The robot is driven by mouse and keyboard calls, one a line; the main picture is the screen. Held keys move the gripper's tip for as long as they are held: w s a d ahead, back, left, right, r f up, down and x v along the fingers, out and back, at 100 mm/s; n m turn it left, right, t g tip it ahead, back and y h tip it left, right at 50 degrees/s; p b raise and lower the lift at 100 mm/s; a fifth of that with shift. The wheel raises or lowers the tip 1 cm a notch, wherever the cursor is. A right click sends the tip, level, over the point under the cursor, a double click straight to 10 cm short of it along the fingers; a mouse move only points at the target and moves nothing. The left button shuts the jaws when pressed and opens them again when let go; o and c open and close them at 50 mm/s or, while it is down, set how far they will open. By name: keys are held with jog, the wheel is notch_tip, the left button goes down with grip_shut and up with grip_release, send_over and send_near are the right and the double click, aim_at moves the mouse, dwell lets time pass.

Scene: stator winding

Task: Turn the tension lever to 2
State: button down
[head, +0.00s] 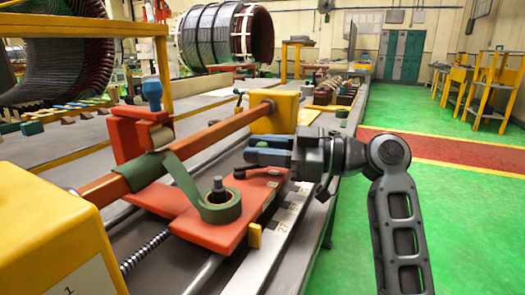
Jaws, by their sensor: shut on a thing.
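My gripper (262,155) comes in from the right, its blue-grey fingers level above the right back corner of the red-orange carriage plate (215,228). It is shut on what seems to be the tension lever, mostly hidden by the fingers. A small dark knob and rod (240,174) show just below the fingertips; I cannot tell whether they belong to that lever. A pale marked strip (269,200) lies on the plate below the gripper, too small to read, so the lever's setting cannot be told.
A green tape roll (221,207) sits on a peg on the plate, its tape running up to the orange bar (190,145). A red block (128,138) with a blue knob (152,90) stands behind. Yellow blocks (272,112) hold the bar. A numbered ruler (283,230) runs alongside.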

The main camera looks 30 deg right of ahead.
jog(key=c, duration=1)
grip_release()
jog(key=shift+v, duration=3.9)
jog(key=shift+d+f, duration=0.1)
